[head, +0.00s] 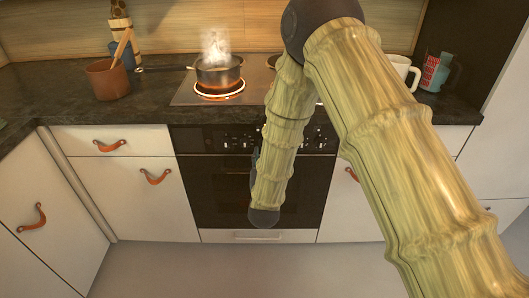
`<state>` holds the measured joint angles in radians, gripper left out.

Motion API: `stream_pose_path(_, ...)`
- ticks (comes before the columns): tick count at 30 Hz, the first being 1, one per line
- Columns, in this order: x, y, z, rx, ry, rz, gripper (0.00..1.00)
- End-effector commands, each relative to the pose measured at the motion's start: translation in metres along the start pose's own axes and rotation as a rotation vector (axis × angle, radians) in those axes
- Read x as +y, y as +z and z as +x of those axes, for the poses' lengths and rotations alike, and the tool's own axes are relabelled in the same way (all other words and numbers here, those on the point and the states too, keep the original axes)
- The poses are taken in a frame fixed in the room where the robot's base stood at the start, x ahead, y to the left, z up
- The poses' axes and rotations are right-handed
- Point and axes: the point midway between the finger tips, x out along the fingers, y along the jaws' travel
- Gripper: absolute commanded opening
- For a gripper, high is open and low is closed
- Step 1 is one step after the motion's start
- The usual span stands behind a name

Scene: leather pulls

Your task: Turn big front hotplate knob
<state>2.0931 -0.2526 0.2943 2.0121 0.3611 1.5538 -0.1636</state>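The black stove front (222,180) has a row of small knobs (230,143) along its control panel. Several knobs show left and right of my arm, and the middle of the row is hidden behind it. I cannot tell which knob serves the big front hotplate. On the cooktop (186,95), a hotplate (219,95) glows orange under a steaming dark pot (218,72). My arm hangs down in front of the stove. A dark bluish piece at its left edge may be part of my gripper (254,162). Its fingers are hidden, so contact with a knob cannot be seen.
A brown utensil pot (107,80) stands on the dark counter (50,95) at left. White cabinets with leather pulls (155,177) flank the stove. The floor (200,270) in front is clear.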

Motion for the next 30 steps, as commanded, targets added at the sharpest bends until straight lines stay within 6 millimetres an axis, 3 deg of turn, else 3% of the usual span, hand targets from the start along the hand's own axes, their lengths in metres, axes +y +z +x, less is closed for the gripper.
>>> stream_pose_path(6,-0.001,0.000,-0.042,-0.002,-0.003,-0.001,0.33)
stream_pose_path(13,-0.001,0.000,-0.073,-0.002,-0.002,0.000,0.33)
stream_pose_path(19,0.000,0.000,-0.084,0.000,-0.001,0.001,0.33)
stream_pose_path(30,-0.001,0.000,-0.085,0.000,-0.001,0.001,0.33)
